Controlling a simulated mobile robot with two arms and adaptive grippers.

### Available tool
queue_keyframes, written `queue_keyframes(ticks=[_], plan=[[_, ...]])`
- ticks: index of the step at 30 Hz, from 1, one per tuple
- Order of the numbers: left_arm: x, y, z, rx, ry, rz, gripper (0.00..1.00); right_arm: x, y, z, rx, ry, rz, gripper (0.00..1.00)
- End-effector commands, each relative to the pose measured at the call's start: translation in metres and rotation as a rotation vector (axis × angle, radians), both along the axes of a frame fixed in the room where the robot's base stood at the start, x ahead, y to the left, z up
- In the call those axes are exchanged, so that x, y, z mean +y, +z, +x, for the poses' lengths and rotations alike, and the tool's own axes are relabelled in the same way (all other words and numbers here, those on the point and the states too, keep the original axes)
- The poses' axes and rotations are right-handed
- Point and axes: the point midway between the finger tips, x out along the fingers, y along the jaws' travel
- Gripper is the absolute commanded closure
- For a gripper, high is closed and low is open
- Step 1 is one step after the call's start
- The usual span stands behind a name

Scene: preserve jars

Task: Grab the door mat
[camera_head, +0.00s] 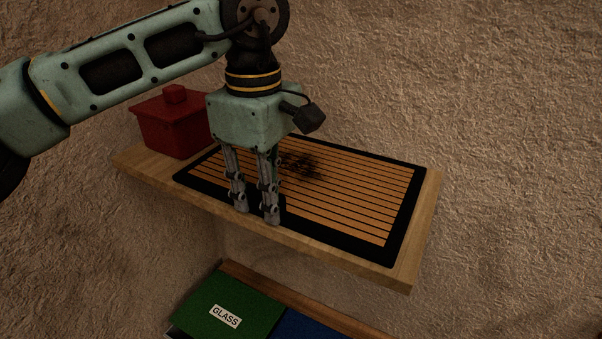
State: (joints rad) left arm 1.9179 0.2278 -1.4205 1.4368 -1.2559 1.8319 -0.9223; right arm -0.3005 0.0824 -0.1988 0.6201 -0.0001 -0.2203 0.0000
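The door mat (345,193) lies flat on a wooden shelf. It has orange-brown slats, a black border and a dark smudge near its far left part. My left gripper (256,214) points down over the mat's front left part, with its fingertips at the black front border. Its two fingers are apart with a gap between them, and I see nothing gripped. I cannot tell whether the tips touch the mat. The gripper and its arm hide part of the mat's left side and far edge. My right gripper is not in view.
The wooden shelf (409,272) is fixed against a rough wall. A red lidded box (172,128) stands on its left end, close to the mat. Below are a green lid labelled GLASS (245,300) and a blue lid (305,327). Space in front of the shelf is free.

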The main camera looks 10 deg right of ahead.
Motion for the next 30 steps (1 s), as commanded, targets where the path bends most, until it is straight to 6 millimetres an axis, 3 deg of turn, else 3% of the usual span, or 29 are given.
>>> queue_keyframes(ticks=[6,22,26,30], plan=[[0.000,0.000,0.000,0.000,0.000,0.000,1.00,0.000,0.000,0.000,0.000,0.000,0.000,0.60],[0.000,0.004,0.001,-0.002,0.001,-0.002,1.00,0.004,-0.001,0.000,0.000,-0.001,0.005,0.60],[-0.001,0.018,0.001,-0.004,0.002,-0.003,1.00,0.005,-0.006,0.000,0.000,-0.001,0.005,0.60],[-0.001,0.048,0.001,-0.005,0.002,-0.003,1.00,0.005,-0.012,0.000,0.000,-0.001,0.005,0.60]])
